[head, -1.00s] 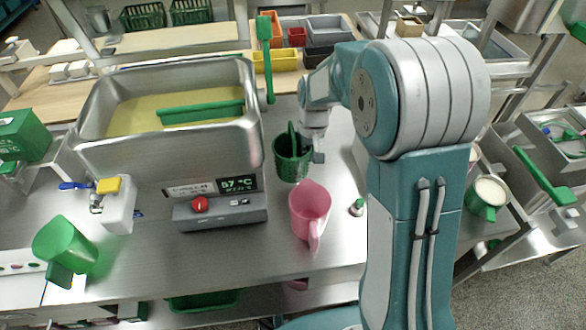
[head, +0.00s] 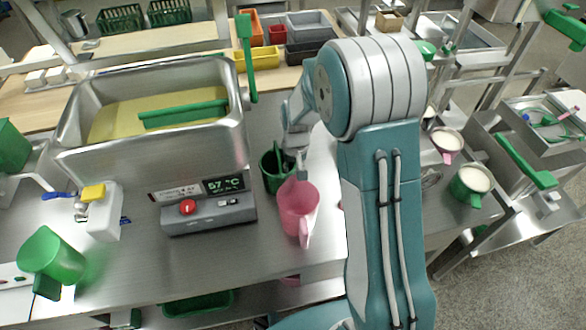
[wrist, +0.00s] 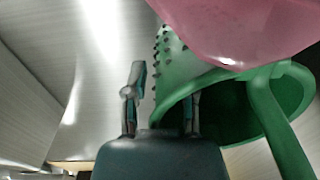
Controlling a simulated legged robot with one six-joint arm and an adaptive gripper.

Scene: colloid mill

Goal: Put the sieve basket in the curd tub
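The green sieve basket (head: 270,178) is on or just above the steel table, right behind the pink jug (head: 297,203). My gripper (head: 301,166) is at its right side. In the wrist view, the basket's perforated wall and rim (wrist: 172,95) pass between the fingers of my gripper (wrist: 163,100). One finger is outside, the other at or inside the rim. The fingers stand apart, with gaps beside the wall. Whether the basket's base touches the table is hidden. The curd tub (head: 225,150) is the steel tub of yellowish liquid at left, with a green bar inside.
The pink jug also hangs close over the basket in the wrist view (wrist: 235,25). A grey control box (head: 208,213) with a red button stands before the tub. A green paddle (head: 247,60) stands upright by the tub's right edge. A green jug (head: 52,257) is at front left.

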